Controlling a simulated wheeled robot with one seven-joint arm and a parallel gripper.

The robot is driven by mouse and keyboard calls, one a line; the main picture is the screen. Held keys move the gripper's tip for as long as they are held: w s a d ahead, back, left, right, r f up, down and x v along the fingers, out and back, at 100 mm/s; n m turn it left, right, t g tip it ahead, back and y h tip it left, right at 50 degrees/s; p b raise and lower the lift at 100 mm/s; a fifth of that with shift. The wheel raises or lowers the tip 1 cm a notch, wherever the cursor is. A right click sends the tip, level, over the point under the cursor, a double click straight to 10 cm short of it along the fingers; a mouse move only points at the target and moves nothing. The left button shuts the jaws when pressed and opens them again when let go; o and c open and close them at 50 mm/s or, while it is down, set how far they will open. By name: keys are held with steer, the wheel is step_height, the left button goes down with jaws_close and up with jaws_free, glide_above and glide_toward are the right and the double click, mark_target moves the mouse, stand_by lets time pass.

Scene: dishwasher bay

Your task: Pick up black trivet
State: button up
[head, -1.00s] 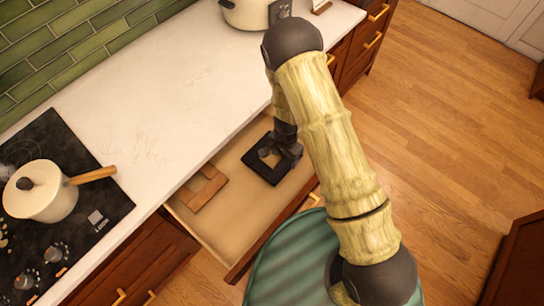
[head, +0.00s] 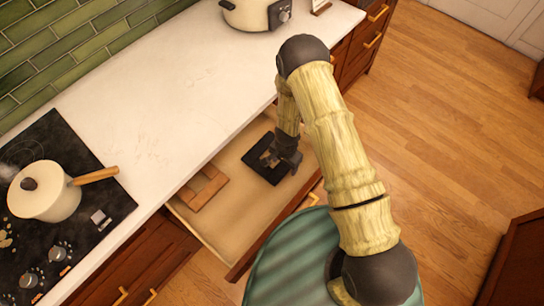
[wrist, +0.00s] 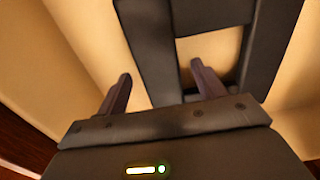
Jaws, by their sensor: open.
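The black trivet (head: 258,170) is a flat square frame with an open middle, lying in the right part of the open drawer (head: 225,232). In the wrist view the trivet (wrist: 150,45) fills the upper middle. My gripper (head: 287,157) is over the trivet's right side in the head view and hides part of it. In the wrist view my gripper (wrist: 161,70) is open, with one finger left of a trivet bar and the other at the frame's opening. The bar shows between the fingers. I cannot tell whether the fingers touch it.
A brown wooden trivet (head: 202,190) lies in the drawer to the left. The white counter (head: 190,90) overhangs the drawer's back. A pot (head: 45,195) stands on the black cooktop at left. A slow cooker (head: 250,15) stands at the counter's far end.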

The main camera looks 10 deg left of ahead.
steer(key=c, duration=1.4)
steer(key=shift+o, duration=0.2)
steer(key=shift+r, duration=0.15)
step_height(320, 180, up, 10)
steer(key=b, duration=0.1)
